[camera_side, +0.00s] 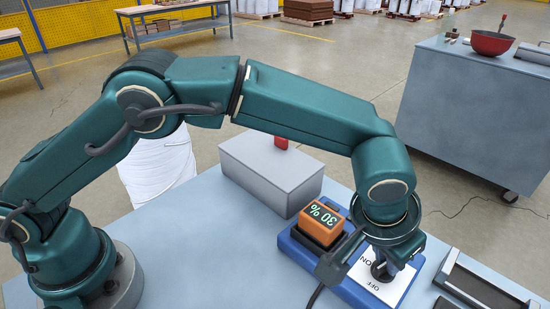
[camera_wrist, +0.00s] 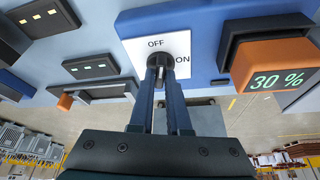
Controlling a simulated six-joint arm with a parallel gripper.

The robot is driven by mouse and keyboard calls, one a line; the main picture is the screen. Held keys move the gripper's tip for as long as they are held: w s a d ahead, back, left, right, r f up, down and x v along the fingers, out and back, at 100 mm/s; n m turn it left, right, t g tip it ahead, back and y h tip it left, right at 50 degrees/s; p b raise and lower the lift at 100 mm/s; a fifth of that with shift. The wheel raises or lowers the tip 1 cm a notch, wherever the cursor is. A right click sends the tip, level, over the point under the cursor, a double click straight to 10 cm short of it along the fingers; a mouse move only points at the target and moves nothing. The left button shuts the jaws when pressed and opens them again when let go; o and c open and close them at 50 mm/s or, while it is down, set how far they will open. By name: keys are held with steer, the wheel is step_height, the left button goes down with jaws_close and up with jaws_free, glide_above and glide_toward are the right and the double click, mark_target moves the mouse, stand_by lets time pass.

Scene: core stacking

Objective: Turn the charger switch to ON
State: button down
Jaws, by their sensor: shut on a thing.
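The blue charger (camera_wrist: 208,40) lies on the table and carries a white switch plate (camera_wrist: 134,52) marked OFF and ON. A black rotary switch (camera_wrist: 178,64) stands on the plate; the switch also shows in the side view (camera_side: 381,270). My gripper (camera_wrist: 166,74) is shut on the switch, with a finger on each side of it. The fingers hide much of the switch, so I cannot tell which mark it points to. An orange battery (camera_side: 320,221) sits in the charger beside the plate and reads 30 %; it also shows in the wrist view (camera_wrist: 275,68).
A grey box (camera_side: 270,170) with a red part on top stands behind the charger. A dark tray (camera_side: 485,287) lies to the right. A black cable runs at the charger's front. A separate cabinet (camera_side: 465,110) with a red bowl (camera_side: 492,43) stands at the back right.

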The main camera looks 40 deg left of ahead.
mark_target(367, 264)
steer(key=m+g+h, duration=0.1)
steer(key=m, duration=0.2)
steer(key=m+h, duration=0.1)
steer(key=m, duration=0.3)
steer(key=shift+w+a+g, duration=0.15)
steer(key=shift+a+g, duration=0.05)
steer(key=shift+g, duration=0.2)
steer(key=m+g+h, duration=0.1)
steer(key=m, duration=0.2)
steer(key=shift+m, duration=0.4)
steer(key=shift+w+m+g, duration=0.15)
steer(key=shift+m+g, duration=0.65)
steer(key=shift+m, duration=1.1)
steer(key=c, duration=0.9)
jaws_free()
steer(key=shift+r, duration=0.1)
steer(key=shift+v, duration=2.5)
steer(key=shift+a, duration=0.1)
